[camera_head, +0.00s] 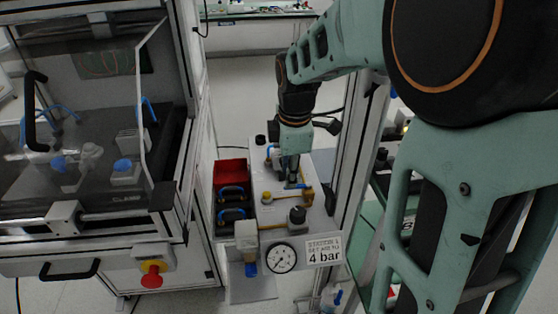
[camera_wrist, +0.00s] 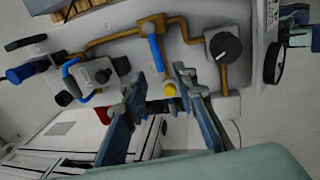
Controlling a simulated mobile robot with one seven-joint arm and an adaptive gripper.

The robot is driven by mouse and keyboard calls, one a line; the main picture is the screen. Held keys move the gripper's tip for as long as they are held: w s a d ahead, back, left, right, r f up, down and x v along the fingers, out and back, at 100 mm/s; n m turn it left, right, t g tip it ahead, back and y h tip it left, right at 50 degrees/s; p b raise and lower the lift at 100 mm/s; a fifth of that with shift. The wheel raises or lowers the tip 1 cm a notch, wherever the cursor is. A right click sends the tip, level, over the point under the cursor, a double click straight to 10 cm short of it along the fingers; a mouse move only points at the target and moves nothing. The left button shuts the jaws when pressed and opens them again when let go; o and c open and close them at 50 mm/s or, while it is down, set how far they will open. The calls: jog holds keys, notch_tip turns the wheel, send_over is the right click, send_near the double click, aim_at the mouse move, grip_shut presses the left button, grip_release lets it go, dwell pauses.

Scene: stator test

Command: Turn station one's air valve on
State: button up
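The air valve is a brass body (camera_wrist: 152,25) with a blue lever handle (camera_wrist: 155,52), set in brass pipework on a white panel in the wrist view. In the head view the blue lever (camera_head: 297,185) lies beside the brass fitting, right under my gripper (camera_head: 290,178). In the wrist view my gripper (camera_wrist: 158,80) is open, with its two fingers apart on either side of the lever's free end. A small yellow-tipped part (camera_wrist: 169,90) shows between the fingers. I cannot tell whether a finger touches the lever.
The station sign (camera_head: 324,250) reads 4 bar, beside a round gauge (camera_head: 281,258). A black knob (camera_head: 297,214) stands close to the valve. A red bin (camera_head: 231,172) sits left of the panel. A machine with a red emergency button (camera_head: 152,277) stands further left; a frame post is at right.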

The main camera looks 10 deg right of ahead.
jog(key=f, duration=0.4)
jog(key=shift+w+b, duration=0.4)
jog(key=shift+c, duration=0.7)
grip_shut()
